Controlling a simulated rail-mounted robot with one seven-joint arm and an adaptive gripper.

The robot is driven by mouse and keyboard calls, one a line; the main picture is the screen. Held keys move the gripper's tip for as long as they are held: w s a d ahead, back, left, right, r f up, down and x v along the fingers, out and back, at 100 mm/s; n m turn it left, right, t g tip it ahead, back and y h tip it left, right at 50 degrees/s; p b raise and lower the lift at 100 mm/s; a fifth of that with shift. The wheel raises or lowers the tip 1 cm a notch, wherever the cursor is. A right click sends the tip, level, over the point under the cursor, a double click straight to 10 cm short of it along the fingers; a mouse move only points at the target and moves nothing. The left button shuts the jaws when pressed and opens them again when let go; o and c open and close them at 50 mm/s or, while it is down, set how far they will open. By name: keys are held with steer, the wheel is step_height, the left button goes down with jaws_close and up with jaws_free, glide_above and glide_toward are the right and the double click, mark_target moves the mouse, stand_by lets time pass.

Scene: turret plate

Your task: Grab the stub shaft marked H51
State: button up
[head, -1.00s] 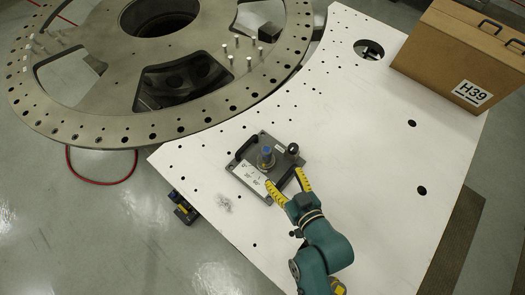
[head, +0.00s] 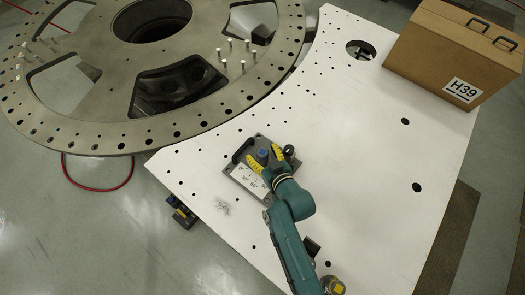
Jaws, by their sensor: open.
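A grey fixture plate (head: 237,170) with a white label panel lies on the white table. A short upright post with a blue top (head: 262,153) stands on it. It may be the stub shaft, but I cannot read H51 anywhere. My gripper (head: 265,158), with yellow-and-black fingers, is open over the plate. Its fingertips are at the blue-topped post, one on each side of it in the picture. I cannot tell whether they touch it. The gripper and wrist hide the lower part of the post and part of the plate.
A black handle (head: 242,150) and a black knob (head: 289,151) rise from the plate close to the fingers. A large perforated metal ring (head: 110,130) lies beyond the table's left edge. A brown case marked H39 (head: 440,60) stands at the right. The table's middle right is clear.

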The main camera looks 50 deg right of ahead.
jaws_close()
steer(key=shift+r, duration=0.2)
